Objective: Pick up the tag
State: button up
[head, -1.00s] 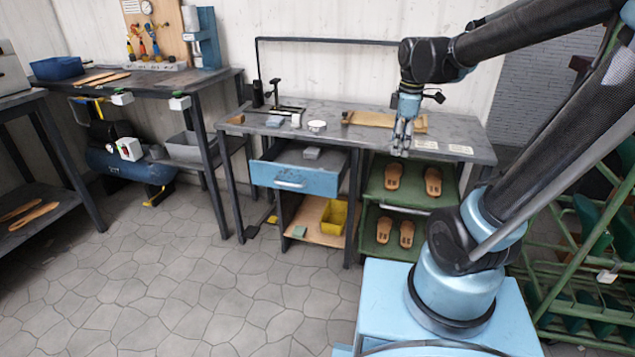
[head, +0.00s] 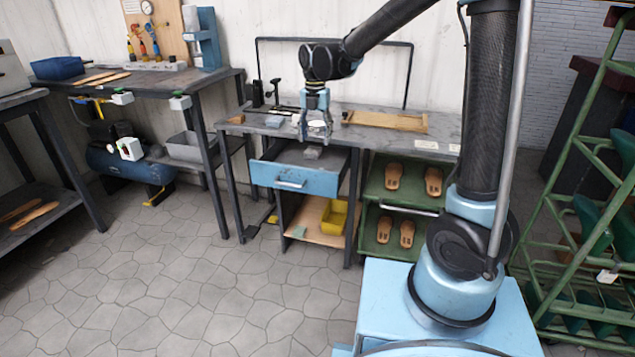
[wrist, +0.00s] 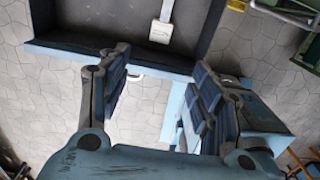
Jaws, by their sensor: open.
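A pale square piece with a narrow strip, which looks like the tag (wrist: 161,32), lies inside the open drawer in the wrist view. In the head view it is a small grey shape (head: 312,153) in the blue-fronted drawer (head: 265,172). My gripper (head: 316,134) is above the drawer, near the bench's front edge, pointing down. In the wrist view my gripper (wrist: 158,66) has its fingers spread wide with nothing between them. The tag shows beyond the fingertips, apart from them.
The bench top (head: 385,143) above the drawer holds a wooden board (head: 390,121) and small items. Pale cards (head: 427,144) lie at its right end. Green shelves with sandals (head: 394,176) stand right of the drawer. The floor in front is clear.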

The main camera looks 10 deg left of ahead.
notch_tip(320, 180, down, 17)
jog(key=shift+f, duration=0.1)
dwell(0.8)
jog(key=c, duration=1.1)
